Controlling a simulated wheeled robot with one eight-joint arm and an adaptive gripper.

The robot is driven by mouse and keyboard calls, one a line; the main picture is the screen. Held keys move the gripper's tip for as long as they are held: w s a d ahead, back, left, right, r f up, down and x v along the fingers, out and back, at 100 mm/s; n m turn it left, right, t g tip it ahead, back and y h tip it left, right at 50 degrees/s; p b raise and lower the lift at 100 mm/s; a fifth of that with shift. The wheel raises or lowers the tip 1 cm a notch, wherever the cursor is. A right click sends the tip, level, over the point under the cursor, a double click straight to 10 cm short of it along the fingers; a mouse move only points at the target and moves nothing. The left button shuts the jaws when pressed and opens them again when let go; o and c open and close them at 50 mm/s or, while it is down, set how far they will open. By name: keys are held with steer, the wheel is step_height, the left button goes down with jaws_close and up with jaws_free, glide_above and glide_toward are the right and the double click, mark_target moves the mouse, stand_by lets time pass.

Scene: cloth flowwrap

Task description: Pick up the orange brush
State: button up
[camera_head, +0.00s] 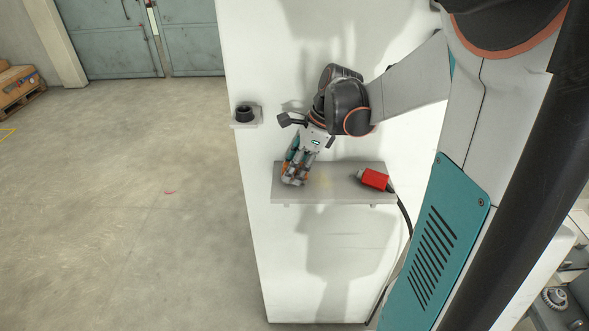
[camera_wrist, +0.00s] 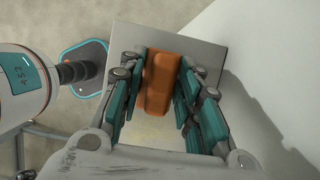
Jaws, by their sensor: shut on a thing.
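The orange brush (camera_wrist: 158,84) shows in the wrist view as a rounded orange block between the teal-padded fingers. My gripper (camera_wrist: 159,85) is shut on it, with fingers on both sides. In the head view my gripper (camera_head: 296,178) is low at the left end of a grey wall shelf (camera_head: 335,196). Only small bits of orange show there between the fingers. I cannot tell whether the brush touches the shelf or is just above it.
A red object (camera_head: 374,179) lies on the right part of the shelf, near a black cable (camera_head: 405,215). A dark round cup (camera_head: 244,113) sits in a small bracket on the white wall panel (camera_head: 320,255), left of my gripper. Open floor (camera_head: 150,220) lies to the left.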

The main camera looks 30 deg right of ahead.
step_height(320, 180, up, 20)
steer(key=p, duration=1.2)
steer(key=shift+f, duration=0.2)
